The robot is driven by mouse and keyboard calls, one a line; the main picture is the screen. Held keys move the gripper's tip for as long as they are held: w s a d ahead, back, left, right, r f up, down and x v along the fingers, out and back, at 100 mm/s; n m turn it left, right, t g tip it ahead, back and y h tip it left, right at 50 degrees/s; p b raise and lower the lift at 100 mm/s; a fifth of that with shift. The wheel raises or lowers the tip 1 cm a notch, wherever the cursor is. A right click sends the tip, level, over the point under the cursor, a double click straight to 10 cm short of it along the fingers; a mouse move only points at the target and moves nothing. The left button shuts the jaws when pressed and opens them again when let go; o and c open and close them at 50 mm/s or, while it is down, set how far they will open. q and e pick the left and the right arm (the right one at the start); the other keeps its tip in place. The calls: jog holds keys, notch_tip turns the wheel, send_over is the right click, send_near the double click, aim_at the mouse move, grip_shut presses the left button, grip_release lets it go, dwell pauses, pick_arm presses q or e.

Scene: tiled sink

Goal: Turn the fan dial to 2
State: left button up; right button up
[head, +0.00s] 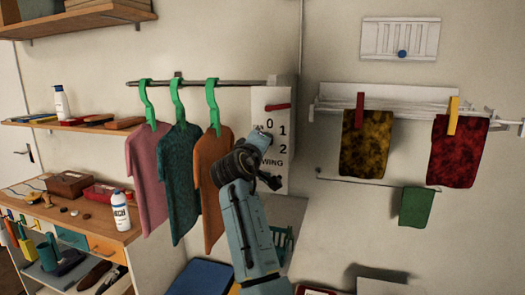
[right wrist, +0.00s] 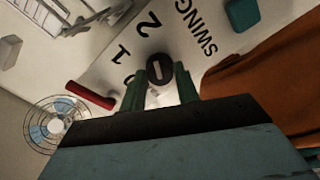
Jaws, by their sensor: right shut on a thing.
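The fan control panel (head: 284,172) is a white box face with 0, 1, 2 and SWING printed in black. It also shows in the right wrist view (right wrist: 104,70). The fan dial (right wrist: 157,67) is a dark round knob with a short light bar on its face. I cannot tell which number the bar points to. My right gripper (right wrist: 160,88) has its two green fingers closed on the dial from either side. In the head view my right gripper (head: 262,158) covers the dial and part of the lettering. My left gripper is in neither view.
A red lever (head: 277,107) sticks out above the numbers. An orange shirt (head: 212,190) hangs close to the left of my right gripper, beside green and pink shirts. A wire-caged fan (right wrist: 55,125) shows in the wrist view. Racks with cloths (head: 366,145) are at right.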

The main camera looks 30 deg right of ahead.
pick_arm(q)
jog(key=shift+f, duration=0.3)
pick_arm(e)
jog(key=shift+m, duration=0.4)
jog(key=o, duration=1)
